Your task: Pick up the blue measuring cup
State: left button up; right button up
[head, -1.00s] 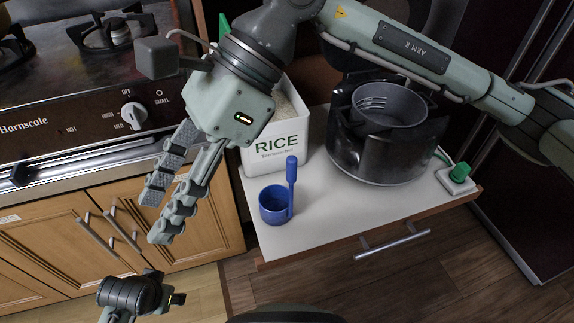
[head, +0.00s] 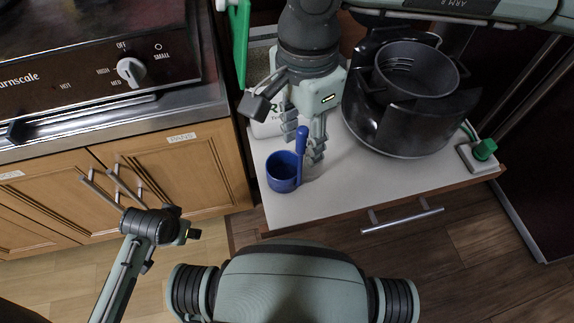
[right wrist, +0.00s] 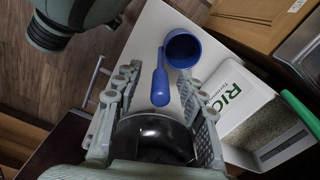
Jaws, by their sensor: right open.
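The blue measuring cup (head: 283,172) stands on the white top of the pull-out shelf, its handle pointing up. My right gripper (head: 303,148) is open above the shelf, with its fingers at the level of the handle. In the right wrist view, the cup (right wrist: 182,48) lies beyond the fingertips, and its handle reaches back between the two open fingers of my right gripper (right wrist: 157,76). Both fingers look apart from the handle. Part of my left arm shows at the lower left of the head view, but I cannot make out its gripper fingers.
A white rice container (right wrist: 245,108) stands close beside the right gripper, mostly hidden behind it in the head view. A black cooker with a dark pot (head: 416,70) stands to the right. A green switch (head: 484,149) sits at the shelf's right end. The shelf's front is clear.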

jog(key=shift+f, duration=0.2)
grip_shut()
jog(key=shift+r, duration=0.1)
